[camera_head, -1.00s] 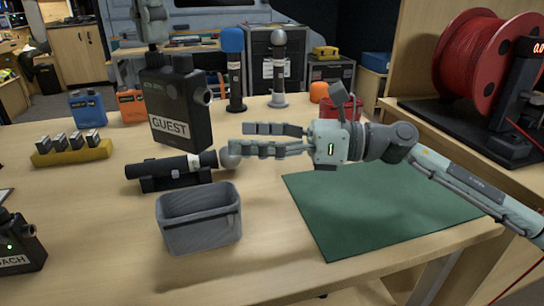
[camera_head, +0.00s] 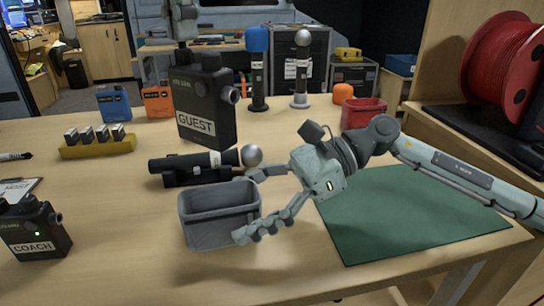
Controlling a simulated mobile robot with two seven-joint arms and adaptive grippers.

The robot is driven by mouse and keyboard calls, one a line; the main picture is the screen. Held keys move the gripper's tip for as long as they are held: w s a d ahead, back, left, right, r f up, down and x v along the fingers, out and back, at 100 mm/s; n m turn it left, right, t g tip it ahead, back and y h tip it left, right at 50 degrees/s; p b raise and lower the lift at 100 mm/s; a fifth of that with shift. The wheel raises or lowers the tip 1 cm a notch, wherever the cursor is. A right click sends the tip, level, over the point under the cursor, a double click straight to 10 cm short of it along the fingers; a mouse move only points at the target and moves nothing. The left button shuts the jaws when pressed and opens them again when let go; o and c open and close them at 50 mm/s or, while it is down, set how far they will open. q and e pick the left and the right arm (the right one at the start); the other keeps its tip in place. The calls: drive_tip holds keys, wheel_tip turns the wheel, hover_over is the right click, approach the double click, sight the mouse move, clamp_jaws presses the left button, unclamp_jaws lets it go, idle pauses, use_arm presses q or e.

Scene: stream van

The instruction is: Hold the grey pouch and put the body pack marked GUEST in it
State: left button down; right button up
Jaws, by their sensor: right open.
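The grey pouch (camera_head: 220,222) stands open at the top on the table, left of my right gripper. My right gripper (camera_head: 248,205) is open. One finger is by the pouch's far right corner and the other by its front right side; I cannot tell whether they touch it. The black body pack marked GUEST (camera_head: 207,100) is upright and looks raised above the table, behind the pouch. My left gripper (camera_head: 183,40) is at its top and appears shut on it; its fingertips are partly hidden.
A black microphone in a cradle (camera_head: 195,167) lies just behind the pouch. The body pack marked COACH (camera_head: 35,235) stands at left. A green mat (camera_head: 400,215) lies under my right arm. A red cup (camera_head: 362,113) and two upright microphones stand behind.

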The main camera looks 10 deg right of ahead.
sight(184, 116)
drive_tip(key=shift+x, duration=1.75)
drive_tip(key=c, duration=1.3)
use_arm(q)
drive_tip(key=f+n, duration=0.1)
drive_tip(key=n, duration=0.1)
drive_tip(key=f+n, duration=0.2)
drive_tip(key=s+f+n, duration=0.1)
drive_tip(key=n, duration=0.2)
drive_tip(key=shift+a+f, duration=0.2)
drive_tip(key=shift+a, duration=0.15)
use_arm(e)
drive_tip(key=shift+o, duration=0.2)
use_arm(q)
drive_tip(key=shift+s+a+f+n, duration=0.15)
drive_tip(key=shift+f+n, duration=0.5)
drive_tip(key=shift+n, duration=0.75)
wheel_tip(184, 116, down, 5)
drive_tip(key=shift+f, duration=2.6)
